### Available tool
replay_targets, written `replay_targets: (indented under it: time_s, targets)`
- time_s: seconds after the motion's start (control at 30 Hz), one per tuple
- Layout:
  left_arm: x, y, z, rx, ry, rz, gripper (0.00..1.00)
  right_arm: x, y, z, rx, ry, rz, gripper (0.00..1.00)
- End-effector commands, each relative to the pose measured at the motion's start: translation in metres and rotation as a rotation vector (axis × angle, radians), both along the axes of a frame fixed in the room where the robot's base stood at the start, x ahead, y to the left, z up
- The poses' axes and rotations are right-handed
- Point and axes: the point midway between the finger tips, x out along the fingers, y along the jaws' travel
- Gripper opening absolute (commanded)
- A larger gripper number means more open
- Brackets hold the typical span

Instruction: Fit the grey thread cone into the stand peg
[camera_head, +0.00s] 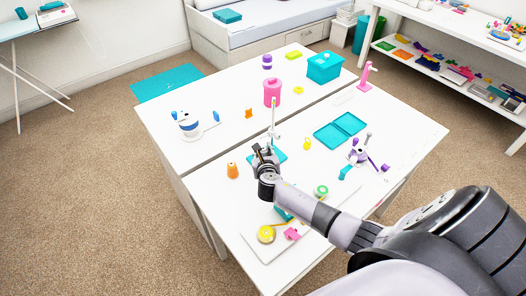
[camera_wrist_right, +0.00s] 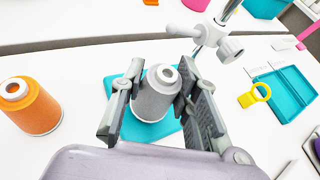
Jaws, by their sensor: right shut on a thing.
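The grey thread cone (camera_wrist_right: 154,95) is upright between the fingers of my right gripper (camera_wrist_right: 160,98), which is shut on it. In the head view my right gripper (camera_head: 264,154) hides most of the cone. A flat teal plate (camera_wrist_right: 112,82) lies below the cone; I cannot tell if the cone touches it. It also shows in the head view (camera_head: 281,157). A pale stand with a white knobbed fitting (camera_wrist_right: 206,36) and metal rod rises just beyond the gripper; its pole (camera_head: 273,118) shows in the head view. The peg is not clearly visible. My left gripper is not in view.
An orange thread cone (camera_wrist_right: 32,104) stands to the left of the gripper. A yellow ring (camera_wrist_right: 256,95) and an open teal case (camera_wrist_right: 290,92) lie to the right. A white tray (camera_head: 262,250) with tape rolls is nearer. A gap separates the two white tables.

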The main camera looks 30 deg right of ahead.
Motion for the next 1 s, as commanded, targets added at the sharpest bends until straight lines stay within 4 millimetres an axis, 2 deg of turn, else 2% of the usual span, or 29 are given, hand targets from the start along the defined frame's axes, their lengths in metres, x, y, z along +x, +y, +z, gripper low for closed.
replay_targets:
  time_s: [0.4,0.43,0.77,1.0]
  targets:
    - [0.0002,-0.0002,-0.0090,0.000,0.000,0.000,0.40,0.0003,-0.0001,-0.0111,0.000,-0.001,0.000,0.03]
    - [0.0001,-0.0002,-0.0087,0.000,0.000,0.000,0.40,0.0003,-0.0001,-0.0107,0.000,-0.001,0.000,0.30]
    - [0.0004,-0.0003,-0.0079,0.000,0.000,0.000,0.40,0.0002,0.0000,-0.0100,0.000,-0.001,0.000,0.52]
    - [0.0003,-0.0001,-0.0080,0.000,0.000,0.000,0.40,0.0000,0.0000,-0.0103,0.000,0.000,0.000,0.52]
